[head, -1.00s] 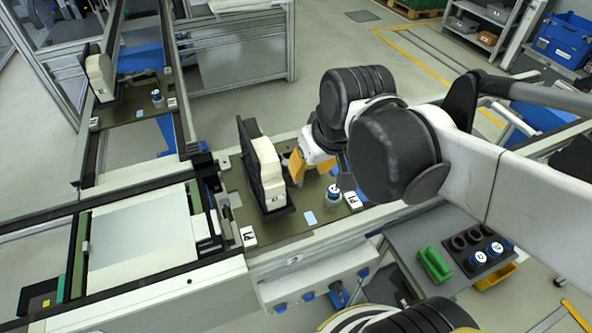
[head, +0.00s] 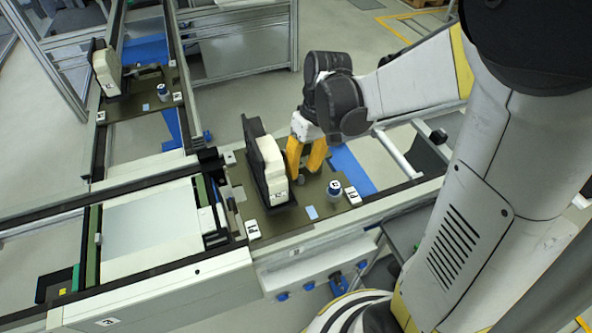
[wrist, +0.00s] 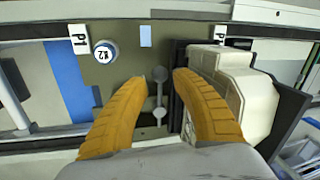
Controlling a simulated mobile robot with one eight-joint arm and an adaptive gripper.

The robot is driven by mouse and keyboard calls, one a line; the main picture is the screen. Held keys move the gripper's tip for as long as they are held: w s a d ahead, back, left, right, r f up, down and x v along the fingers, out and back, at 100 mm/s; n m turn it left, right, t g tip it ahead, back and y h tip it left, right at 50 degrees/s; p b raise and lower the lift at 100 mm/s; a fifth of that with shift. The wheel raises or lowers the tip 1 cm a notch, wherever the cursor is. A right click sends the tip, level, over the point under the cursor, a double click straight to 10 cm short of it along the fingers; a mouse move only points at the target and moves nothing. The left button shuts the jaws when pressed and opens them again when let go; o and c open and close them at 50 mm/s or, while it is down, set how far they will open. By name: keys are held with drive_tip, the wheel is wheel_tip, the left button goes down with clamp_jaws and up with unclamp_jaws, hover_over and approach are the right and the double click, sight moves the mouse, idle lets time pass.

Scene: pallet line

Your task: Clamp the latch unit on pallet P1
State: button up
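Pallet P1 (head: 313,193) is the near olive plate with white P1 cards, also in the wrist view (wrist: 113,72). The cream block, seemingly the latch unit (head: 271,163), stands upright in a black holder (head: 252,138) on its left part. In the wrist view the cream block (wrist: 225,75) is right of my fingers. My gripper (head: 303,172) has yellow fingers, apart and low over the pallet, right of the block. In the wrist view, a grey lever with round knobs (wrist: 159,92) shows between the open fingertips (wrist: 157,84). Contact cannot be told.
A second pallet (head: 135,102) with a similar block is at the back left. Conveyor rails (head: 330,225) border the pallet.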

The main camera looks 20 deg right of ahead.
sight(301, 176)
drive_tip(key=shift+s+a+f+b, duration=0.1)
drive_tip(key=shift+a+f+b, duration=0.1)
drive_tip(key=shift+f, duration=0.7)
drive_tip(key=shift+a+f+b, duration=0.15)
drive_tip(key=shift+f+b, duration=0.05)
drive_tip(key=shift+f, duration=0.65)
drive_tip(key=shift+c, duration=0.2)
clamp_jaws()
